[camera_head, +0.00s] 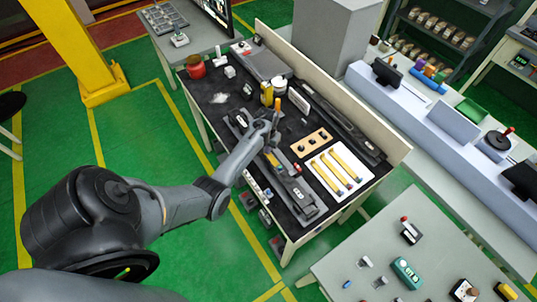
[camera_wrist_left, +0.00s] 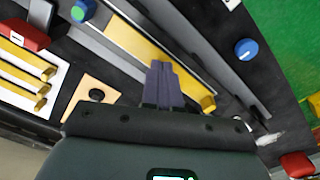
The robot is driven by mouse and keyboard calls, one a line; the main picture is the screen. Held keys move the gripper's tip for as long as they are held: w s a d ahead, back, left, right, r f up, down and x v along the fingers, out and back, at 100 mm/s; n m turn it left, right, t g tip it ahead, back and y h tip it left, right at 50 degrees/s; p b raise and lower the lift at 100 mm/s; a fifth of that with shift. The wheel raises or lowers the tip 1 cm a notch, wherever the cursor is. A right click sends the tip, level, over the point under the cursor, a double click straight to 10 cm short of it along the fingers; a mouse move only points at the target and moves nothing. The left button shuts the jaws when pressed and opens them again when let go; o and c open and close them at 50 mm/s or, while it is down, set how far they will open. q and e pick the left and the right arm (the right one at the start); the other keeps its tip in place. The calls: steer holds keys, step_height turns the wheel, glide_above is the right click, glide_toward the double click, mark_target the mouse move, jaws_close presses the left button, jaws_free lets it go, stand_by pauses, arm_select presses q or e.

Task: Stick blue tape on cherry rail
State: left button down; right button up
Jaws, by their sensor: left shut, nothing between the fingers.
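My left gripper (camera_head: 273,131) is over the black workbench in the head view. In the left wrist view its two fingers (camera_wrist_left: 163,88) are together with nothing between them. Beyond the fingertips a long yellow-tan strip (camera_wrist_left: 135,42) lies in a grey channel. I cannot tell whether it is the cherry rail. A blue-and-green round piece (camera_wrist_left: 83,11) sits at the upper left, and a blue round knob (camera_wrist_left: 246,49) at the upper right. I cannot tell whether either is the blue tape. My arm hides part of the bench in the head view.
A white board with yellow strips (camera_wrist_left: 10,72) and a tan block with black knobs (camera_wrist_left: 82,90) lie beside the gripper. A red jar (camera_head: 195,66) stands at the bench's far left corner. A long dark rail assembly (camera_head: 340,125) runs along the bench's right side.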

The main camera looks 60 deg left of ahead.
arm_select(q)
steer(key=shift+f, duration=0.3)
steer(key=shift+f+b, duration=0.3)
steer(key=shift+b, duration=0.05)
stand_by(0.3)
stand_by(0.4)
step_height(320, 180, up, 4)
steer(key=p, duration=0.4)
step_height(320, 180, up, 3)
steer(key=p, duration=0.4)
stand_by(0.4)
